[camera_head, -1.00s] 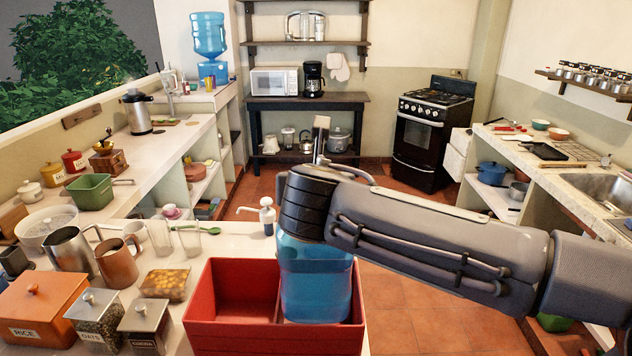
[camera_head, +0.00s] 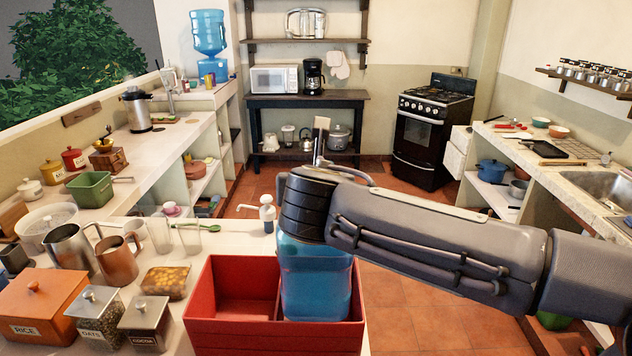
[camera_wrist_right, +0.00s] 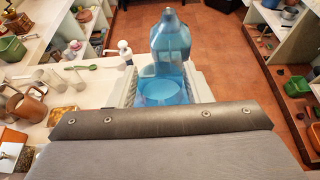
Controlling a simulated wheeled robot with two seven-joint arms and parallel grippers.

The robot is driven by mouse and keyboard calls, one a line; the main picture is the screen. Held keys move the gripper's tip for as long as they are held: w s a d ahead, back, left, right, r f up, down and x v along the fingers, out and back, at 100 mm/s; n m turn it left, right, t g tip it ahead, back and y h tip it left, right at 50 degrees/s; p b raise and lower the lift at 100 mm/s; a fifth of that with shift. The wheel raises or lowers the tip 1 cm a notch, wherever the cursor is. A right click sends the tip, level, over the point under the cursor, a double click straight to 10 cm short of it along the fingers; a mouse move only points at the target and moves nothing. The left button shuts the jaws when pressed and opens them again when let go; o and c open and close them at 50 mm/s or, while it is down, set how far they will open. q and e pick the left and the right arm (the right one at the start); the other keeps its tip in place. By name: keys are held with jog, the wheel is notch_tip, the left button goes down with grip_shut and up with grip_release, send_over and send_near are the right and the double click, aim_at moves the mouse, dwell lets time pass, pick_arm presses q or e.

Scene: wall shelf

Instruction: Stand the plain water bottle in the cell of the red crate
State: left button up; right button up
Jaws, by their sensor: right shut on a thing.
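The plain water bottle (camera_head: 315,288) is clear blue and upright in the head view, over the right cell of the red crate (camera_head: 232,336). Its lower end shows inside the crate's outline, just above the front rim; I cannot tell whether it touches the floor. The crate's left cell is empty. My right gripper (camera_wrist_right: 165,82) is shut on the bottle, with one finger on each side of it in the right wrist view. In the head view my right wrist hides the bottle's upper part and the fingers. My left gripper is not in view.
The crate stands at the counter's right front edge, with open floor beyond. A white pump (camera_head: 267,214) stands behind the crate.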

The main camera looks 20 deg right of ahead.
aim_at(316, 253)
notch_tip(316, 253, down, 12)
jog(key=b, duration=0.9)
jog(key=shift+f, duration=0.2)
dwell(3.3)
jog(key=o, duration=1.5)
jog(key=shift+v, duration=3.9)
jog(key=shift+f, duration=0.1)
